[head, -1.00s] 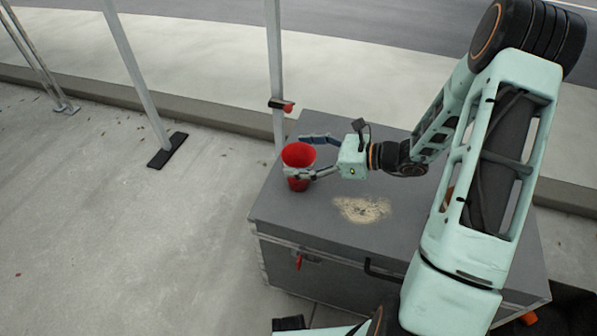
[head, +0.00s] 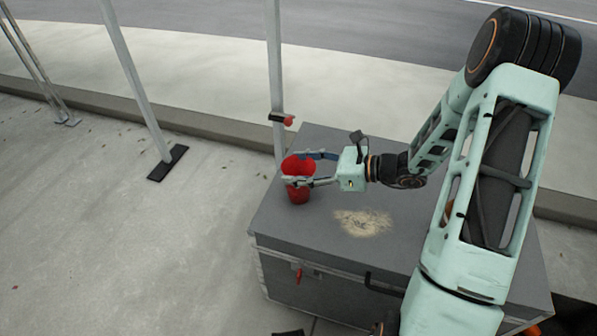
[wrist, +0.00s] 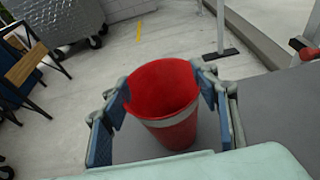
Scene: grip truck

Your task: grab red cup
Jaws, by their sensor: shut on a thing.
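The red cup (head: 299,193) stands upright near the far left corner of the grey case's lid in the head view. My gripper (head: 304,168) reaches it from the right, with one finger on the far side and one on the near side. In the wrist view the red cup (wrist: 165,100) sits between the two blue finger pads, its open rim facing up and a pale band around its body. My gripper (wrist: 160,108) is shut on the cup. The cup's base appears to be at the lid, but I cannot tell whether it touches.
The grey case (head: 290,230) has a flat lid with a pale worn patch (head: 362,222). A metal pole (head: 276,80) with a red knob stands just behind the cup. In the wrist view a wheeled metal case (wrist: 65,20) and chairs (wrist: 30,65) stand at the left.

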